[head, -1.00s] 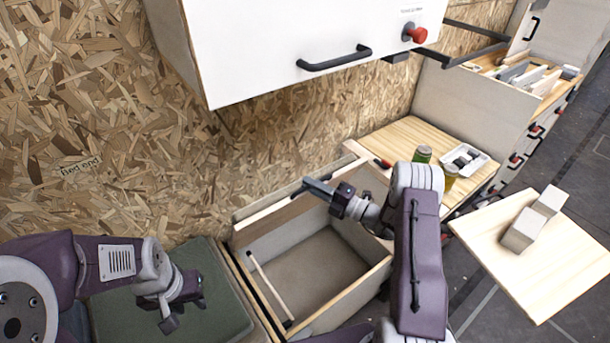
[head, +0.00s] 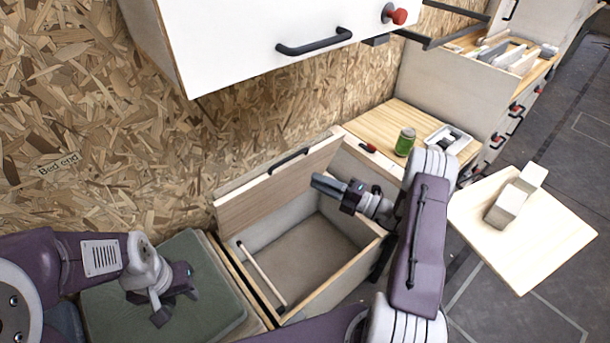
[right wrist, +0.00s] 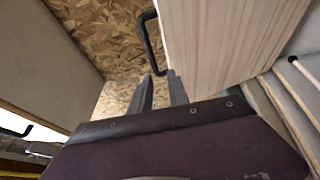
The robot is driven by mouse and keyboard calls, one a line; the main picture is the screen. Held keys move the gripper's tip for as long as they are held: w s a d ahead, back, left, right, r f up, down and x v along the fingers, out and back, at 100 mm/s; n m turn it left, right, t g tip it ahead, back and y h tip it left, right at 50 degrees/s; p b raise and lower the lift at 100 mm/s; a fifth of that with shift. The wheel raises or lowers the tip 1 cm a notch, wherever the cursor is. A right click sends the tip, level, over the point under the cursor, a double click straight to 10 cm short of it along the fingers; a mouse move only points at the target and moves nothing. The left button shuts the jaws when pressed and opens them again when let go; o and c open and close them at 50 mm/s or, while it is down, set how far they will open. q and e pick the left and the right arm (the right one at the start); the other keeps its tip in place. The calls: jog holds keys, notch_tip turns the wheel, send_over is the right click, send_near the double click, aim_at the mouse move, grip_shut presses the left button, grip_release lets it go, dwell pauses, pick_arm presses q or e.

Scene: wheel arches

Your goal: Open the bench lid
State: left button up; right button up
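The bench lid (head: 280,185) is a pale wooden panel with a black handle (head: 289,164) near its top edge. It stands raised at the wall side of the bench box (head: 352,280), whose inside is exposed. My right gripper (head: 322,184) is in front of the lid's inner face, over the box. In the right wrist view its two fingers (right wrist: 160,93) have a gap with nothing between them; the lid (right wrist: 228,45) is just right of them and the handle (right wrist: 150,40) lies beyond, not held. My left gripper (head: 174,304) is open and empty over the green cushion (head: 205,318).
A white cabinet (head: 240,45) with a black handle overhangs the bench. A green can (head: 405,142) and a white tray (head: 450,139) stand on the wooden counter at right. A pale board (head: 560,235) with grey blocks juts over the aisle. A pale stick (head: 262,272) lies along the box's left side.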

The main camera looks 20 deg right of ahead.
jog(key=shift+s+d, duration=0.45)
jog(key=shift+s, duration=0.1)
